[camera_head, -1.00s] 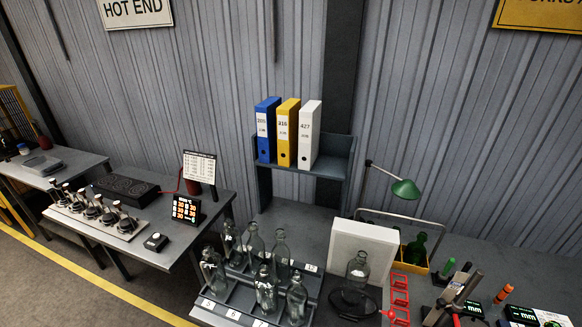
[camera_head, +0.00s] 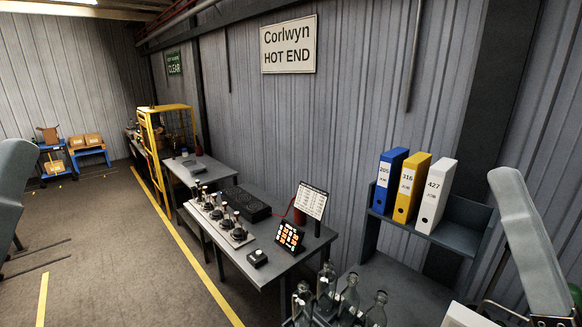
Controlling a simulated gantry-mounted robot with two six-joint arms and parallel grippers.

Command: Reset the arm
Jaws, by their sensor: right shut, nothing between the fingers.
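My right arm, pale grey, comes down at the right edge. The dark top of my right gripper (camera_head: 550,320) shows at its lower end, at the bottom edge. Its fingertips are cut off by the frame; it is shut, and I see nothing held. My left arm shows as a grey link at the left edge. My left gripper is out of view.
Several clear glass bottles (camera_head: 348,300) stand at the bottom centre. Blue, yellow and white binders (camera_head: 406,188) stand on a wall shelf (camera_head: 452,234). A bench (camera_head: 262,268) holds a row of moulds (camera_head: 222,220). Open floor lies left of the yellow line.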

